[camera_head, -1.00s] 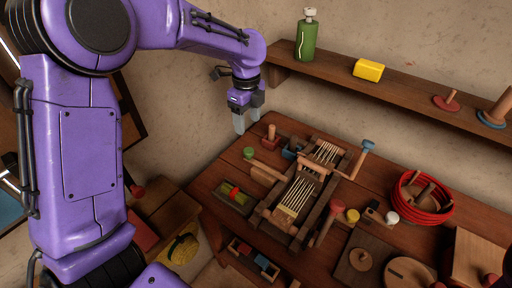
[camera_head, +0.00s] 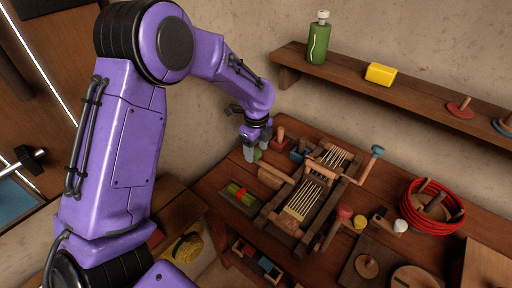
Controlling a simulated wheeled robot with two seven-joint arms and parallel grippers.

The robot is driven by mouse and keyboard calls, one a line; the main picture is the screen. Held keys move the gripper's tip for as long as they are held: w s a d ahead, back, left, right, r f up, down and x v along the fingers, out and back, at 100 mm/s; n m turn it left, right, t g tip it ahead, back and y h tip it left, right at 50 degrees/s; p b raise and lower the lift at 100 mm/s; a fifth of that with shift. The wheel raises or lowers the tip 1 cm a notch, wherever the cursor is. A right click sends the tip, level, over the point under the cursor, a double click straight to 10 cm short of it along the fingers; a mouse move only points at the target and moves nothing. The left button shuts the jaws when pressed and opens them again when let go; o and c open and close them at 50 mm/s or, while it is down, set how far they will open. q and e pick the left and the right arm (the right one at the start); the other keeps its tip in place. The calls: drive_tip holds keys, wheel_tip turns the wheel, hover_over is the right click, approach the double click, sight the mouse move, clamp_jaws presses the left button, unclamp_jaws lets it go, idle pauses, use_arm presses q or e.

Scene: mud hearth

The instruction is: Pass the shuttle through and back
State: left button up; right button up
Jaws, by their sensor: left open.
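A small wooden loom (camera_head: 270,219) with pale warp threads (camera_head: 309,196) sits in the middle of the wooden table. A flat holder left of it bears a green and yellow piece with a red spot (camera_head: 239,193), which may be the shuttle; I cannot tell for certain. My right gripper is out of view.
A blue-topped handle (camera_head: 377,151) and a red-topped handle (camera_head: 344,212) rise beside the loom. A red coil (camera_head: 453,218) lies at the right. A wall shelf (camera_head: 350,80) holds a green bottle (camera_head: 319,40) and a yellow block (camera_head: 380,73).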

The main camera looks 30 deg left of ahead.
use_arm(q)
clamp_jaws()
drive_tip(key=p, duration=0.4)
hover_over(280, 173)
drive_tip(key=shift+a+r, duration=0.15)
drive_tip(key=shift+a, duration=0.25)
drive_tip(key=shift+d, duration=0.45)
unclamp_jaws()
drive_tip(key=shift+s, duration=0.1)
